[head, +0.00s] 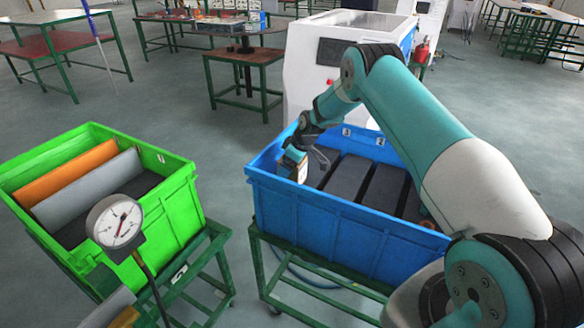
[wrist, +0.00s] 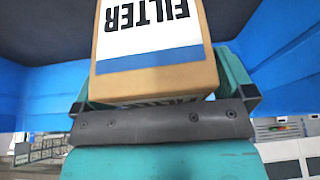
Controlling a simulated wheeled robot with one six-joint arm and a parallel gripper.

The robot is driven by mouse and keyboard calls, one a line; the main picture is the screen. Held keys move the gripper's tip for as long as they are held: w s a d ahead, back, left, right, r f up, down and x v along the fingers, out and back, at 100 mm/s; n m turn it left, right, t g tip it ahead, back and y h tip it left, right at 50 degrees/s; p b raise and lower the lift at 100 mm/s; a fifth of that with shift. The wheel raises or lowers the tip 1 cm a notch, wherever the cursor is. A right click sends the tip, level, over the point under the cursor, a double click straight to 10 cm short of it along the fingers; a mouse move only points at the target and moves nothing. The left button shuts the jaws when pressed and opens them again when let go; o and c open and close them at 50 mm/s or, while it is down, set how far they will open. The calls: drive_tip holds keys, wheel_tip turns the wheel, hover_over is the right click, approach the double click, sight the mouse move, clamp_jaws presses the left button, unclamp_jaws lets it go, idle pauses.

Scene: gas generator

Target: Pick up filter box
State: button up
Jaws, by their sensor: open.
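The filter box (head: 292,164) is a small cardboard box with a white and blue label, at the left end inside the blue crate (head: 340,205). In the wrist view the filter box (wrist: 155,50) fills the upper middle, its "FILTER" print upside down. My gripper (head: 303,158) reaches into the blue crate at the box. In the wrist view the teal fingers of my gripper (wrist: 160,72) stand open, one on each side of the box. I cannot tell whether either finger touches it. The box's far end is out of view.
Dark dividers (head: 350,178) fill the rest of the blue crate. A green crate (head: 170,205) with orange and grey panels stands to the left on a cart. A pressure gauge (head: 116,222) is in front of it. A white machine (head: 325,70) stands behind the blue crate.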

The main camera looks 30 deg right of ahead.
drive_tip(key=shift+f, duration=0.1)
drive_tip(key=shift+c, duration=0.2)
drive_tip(key=c, duration=0.9)
drive_tip(key=shift+o, duration=0.2)
